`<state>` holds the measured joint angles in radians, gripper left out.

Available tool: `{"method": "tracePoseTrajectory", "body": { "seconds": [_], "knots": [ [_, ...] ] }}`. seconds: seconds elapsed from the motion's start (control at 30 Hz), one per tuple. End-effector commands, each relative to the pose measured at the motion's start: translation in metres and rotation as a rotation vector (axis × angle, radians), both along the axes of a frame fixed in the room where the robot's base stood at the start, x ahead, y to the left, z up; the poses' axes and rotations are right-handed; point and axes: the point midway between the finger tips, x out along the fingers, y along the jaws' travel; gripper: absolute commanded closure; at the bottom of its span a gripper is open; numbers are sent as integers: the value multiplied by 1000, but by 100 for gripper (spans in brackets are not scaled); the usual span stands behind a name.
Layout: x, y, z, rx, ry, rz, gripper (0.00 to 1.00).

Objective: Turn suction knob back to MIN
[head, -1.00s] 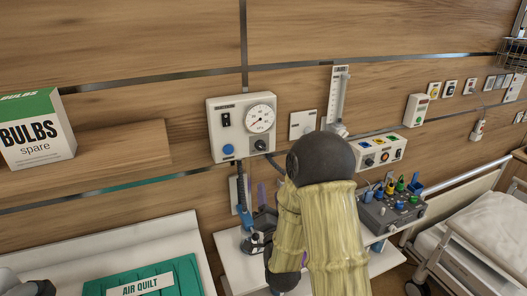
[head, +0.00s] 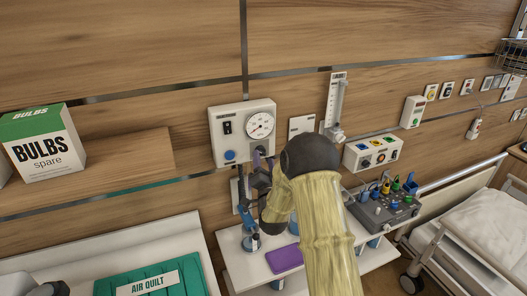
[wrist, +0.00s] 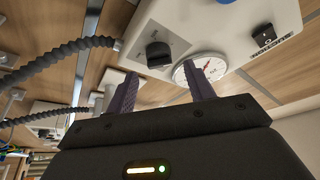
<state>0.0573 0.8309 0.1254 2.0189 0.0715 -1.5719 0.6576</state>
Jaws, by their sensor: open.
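The white suction unit (head: 222,128) is on the wood-panelled wall. It has a round gauge (head: 261,125), a black switch and a blue knob (head: 230,155) at its lower left. A dark knob at its lower right is mostly hidden by my gripper (head: 263,161) in the head view. The wrist view shows this black knob (wrist: 157,54) and the gauge (wrist: 204,68) beside it. My gripper (wrist: 162,78) is open, its purple fingers apart on either side below the knob in that picture. Nothing is between the fingers, and I see no clear contact with the knob.
A ribbed dark hose (wrist: 62,52) runs to the unit near the knob. A flowmeter (head: 336,105) and a control box (head: 372,152) are to the right. Below, a shelf holds a purple pad (head: 285,258) and a grey device (head: 385,208) with coloured knobs.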

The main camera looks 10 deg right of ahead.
Motion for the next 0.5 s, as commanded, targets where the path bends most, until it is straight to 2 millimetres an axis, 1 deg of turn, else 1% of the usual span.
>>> {"method": "tracePoseTrajectory", "body": {
  "seconds": [0.03,0.2,0.3,0.5],
  "knots": [
    [7,0,5,0,0,0,47],
    [22,-1,8,0,1,1,47],
    [25,-2,8,0,-1,1,47],
    [26,-2,7,0,0,0,47]
  ]
}}
